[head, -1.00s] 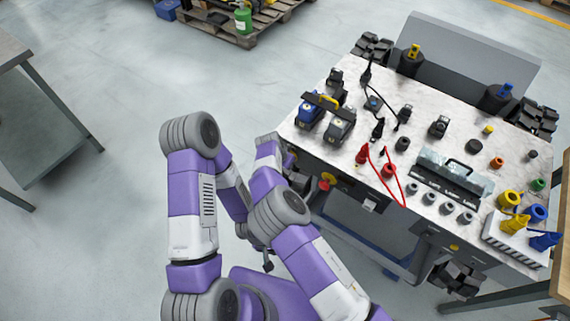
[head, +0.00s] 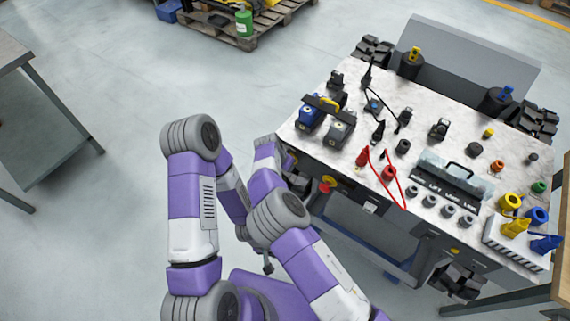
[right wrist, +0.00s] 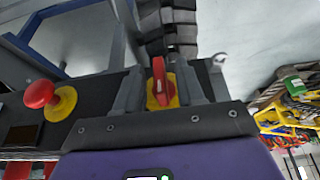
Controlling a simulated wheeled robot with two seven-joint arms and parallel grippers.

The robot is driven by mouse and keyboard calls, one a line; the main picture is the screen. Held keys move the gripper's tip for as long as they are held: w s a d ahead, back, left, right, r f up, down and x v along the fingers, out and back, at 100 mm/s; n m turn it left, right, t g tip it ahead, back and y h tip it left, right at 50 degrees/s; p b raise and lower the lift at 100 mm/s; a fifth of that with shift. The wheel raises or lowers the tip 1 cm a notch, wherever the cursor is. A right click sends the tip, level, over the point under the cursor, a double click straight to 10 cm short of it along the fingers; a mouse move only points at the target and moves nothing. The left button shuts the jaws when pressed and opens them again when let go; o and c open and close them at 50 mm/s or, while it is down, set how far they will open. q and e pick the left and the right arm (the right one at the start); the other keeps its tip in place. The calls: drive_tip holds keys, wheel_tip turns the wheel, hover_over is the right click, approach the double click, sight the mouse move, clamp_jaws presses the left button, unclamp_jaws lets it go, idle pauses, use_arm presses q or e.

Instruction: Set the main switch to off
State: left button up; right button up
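The main switch (right wrist: 158,82) is a red rotary handle on a yellow plate, seen in the right wrist view on the dark front panel. Its handle stands upright in that picture. My right gripper (right wrist: 160,92) has one finger on each side of the handle, with yellow showing between, so it looks open around it. In the head view my right arm hides the switch and most of this gripper. My left arm is folded at the left. A small dark part at its end (head: 268,263) may be its gripper; its opening cannot be made out.
A red mushroom button (right wrist: 40,94) on a yellow base sits left of the switch in the wrist view; it also shows in the head view (head: 325,188). The bench top (head: 420,125) holds plugs, red leads and several sockets. Open floor lies left.

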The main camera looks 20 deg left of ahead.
drive_tip(key=d+p+v, duration=0.1)
drive_tip(key=v, duration=0.5)
drive_tip(key=shift+a+r, duration=0.25)
drive_tip(key=shift+a, duration=0.3)
drive_tip(key=shift+s, duration=0.2)
